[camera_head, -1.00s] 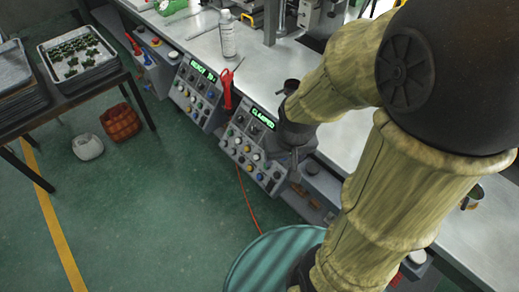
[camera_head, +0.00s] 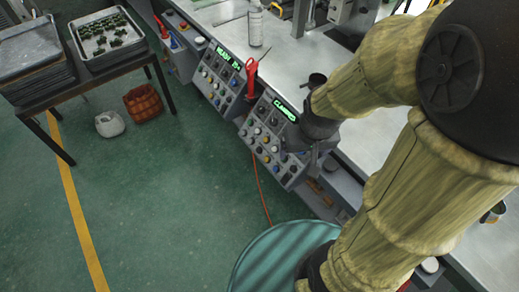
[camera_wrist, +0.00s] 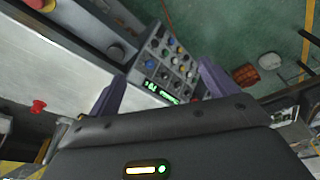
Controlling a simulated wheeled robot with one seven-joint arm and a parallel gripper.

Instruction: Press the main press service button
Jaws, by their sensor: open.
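Two grey sloped control panels stand along the bench front. The right panel (camera_head: 270,141) has rows of coloured buttons and knobs and a green display reading "CLAMPED". The left panel (camera_head: 217,82) has similar controls and a green display that is hard to read. I cannot tell which button is the main press service button. My gripper (camera_wrist: 160,86) is open and empty, its two purple fingers apart. In the wrist view, a control panel (camera_wrist: 167,58) with a lit green display lies beyond and between the fingers. In the head view, my wrist covers the right panel's right edge.
A teal drum (camera_head: 280,262) stands on the floor below my arm. A red-handled item (camera_head: 251,76) stands between the panels. A tray table (camera_head: 75,78), brown basket (camera_head: 142,103) and white container (camera_head: 109,124) are left.

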